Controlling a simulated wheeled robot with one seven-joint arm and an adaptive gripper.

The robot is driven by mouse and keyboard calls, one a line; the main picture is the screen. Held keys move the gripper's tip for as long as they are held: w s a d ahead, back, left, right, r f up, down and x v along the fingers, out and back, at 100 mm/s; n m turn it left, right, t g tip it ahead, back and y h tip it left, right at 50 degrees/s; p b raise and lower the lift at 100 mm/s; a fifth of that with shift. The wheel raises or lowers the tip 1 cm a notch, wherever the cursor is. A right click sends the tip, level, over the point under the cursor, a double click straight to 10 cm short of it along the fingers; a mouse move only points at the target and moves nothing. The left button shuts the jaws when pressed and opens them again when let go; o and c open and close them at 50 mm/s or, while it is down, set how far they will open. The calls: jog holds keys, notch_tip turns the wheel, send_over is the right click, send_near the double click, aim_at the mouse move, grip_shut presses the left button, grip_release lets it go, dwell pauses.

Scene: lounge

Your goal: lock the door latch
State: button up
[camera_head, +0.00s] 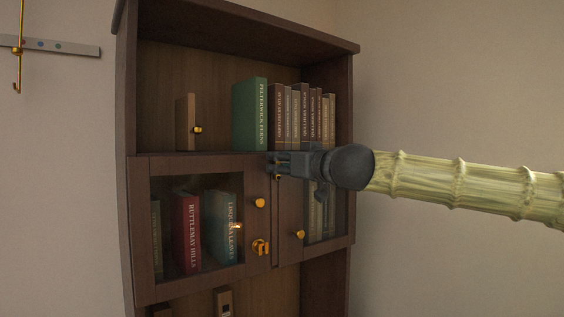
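A dark wooden cabinet has a left glass door (141,210) and a right glass door (289,250). The left door has a round brass knob (260,203). Below it, a brass latch (260,247) sits near the seam between the doors. The right door has its own brass knob (300,234). My gripper (272,164) is at the top of the seam, above the latch, with its fingers pointing left. A small brass piece (277,177) shows just under the fingers, partly hidden. The finger gap is too small to tell, and contact with the doors is unclear.
My arm comes in from the right and covers part of the right door. Books (250,115) and a small wooden box with a brass knob (186,122) stand on the upper shelf. A wall rail with a brass hook (17,70) is at far left.

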aim_at(287, 177)
grip_shut()
dwell(0.5)
jog(key=shift+w+d+f+m+b, duration=0.5)
jog(key=shift+m+b, duration=0.8)
jog(key=shift+m, duration=1.7)
jog(key=shift+w+d+f+m+b, duration=0.25)
jog(key=shift+d+f+m+b, duration=0.8)
jog(key=shift+m, duration=1.95)
jog(key=shift+w+d+f+m+b, duration=0.1)
jog(key=shift+w+f+m+b, duration=0.35)
jog(key=shift+m+b, duration=1.85)
jog(key=shift+a+m+p, duration=0.1)
jog(key=shift+m+p, duration=0.55)
jog(key=shift+m, duration=0.15)
